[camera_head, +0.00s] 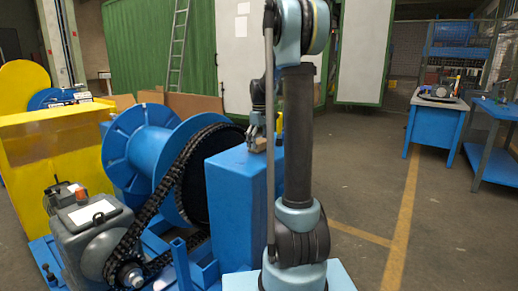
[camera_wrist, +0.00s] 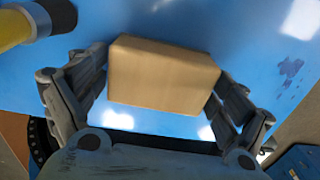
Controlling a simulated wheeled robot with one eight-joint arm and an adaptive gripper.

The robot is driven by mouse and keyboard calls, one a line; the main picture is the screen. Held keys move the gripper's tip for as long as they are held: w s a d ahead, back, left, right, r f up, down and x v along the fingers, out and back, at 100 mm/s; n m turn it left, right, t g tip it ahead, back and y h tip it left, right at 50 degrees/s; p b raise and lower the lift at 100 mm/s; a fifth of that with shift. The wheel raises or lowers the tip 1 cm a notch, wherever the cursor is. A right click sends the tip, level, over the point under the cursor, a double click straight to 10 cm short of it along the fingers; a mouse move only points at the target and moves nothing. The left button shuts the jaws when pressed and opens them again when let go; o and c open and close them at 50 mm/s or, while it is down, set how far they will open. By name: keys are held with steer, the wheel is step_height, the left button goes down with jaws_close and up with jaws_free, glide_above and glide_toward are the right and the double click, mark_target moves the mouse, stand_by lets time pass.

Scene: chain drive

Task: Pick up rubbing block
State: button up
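The rubbing block (camera_wrist: 162,76) is a plain tan rectangular block. In the wrist view it lies between the two fingers of my gripper (camera_wrist: 161,82), over a glossy blue surface. Its ends are close to both fingers. I cannot tell if the fingers press on it or if small gaps are left. In the head view my gripper (camera_head: 258,134) points down at the top of the blue box (camera_head: 235,200), with the small brown block (camera_head: 258,145) at its fingertips. The block seems to be at the box top; its underside is hidden.
A yellow cylinder with a dark end (camera_wrist: 22,25) is near the block, at the wrist view's upper left. Left of the box are the black chain (camera_head: 165,205), a blue spool (camera_head: 150,150) and a grey motor (camera_head: 90,225). A blue workbench (camera_head: 435,125) stands back right; the floor before it is open.

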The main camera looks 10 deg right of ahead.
mark_target(259, 141)
steer(key=c, duration=0.5)
steer(key=shift+o, duration=0.2)
step_height(259, 141, up, 10)
stand_by(0.4)
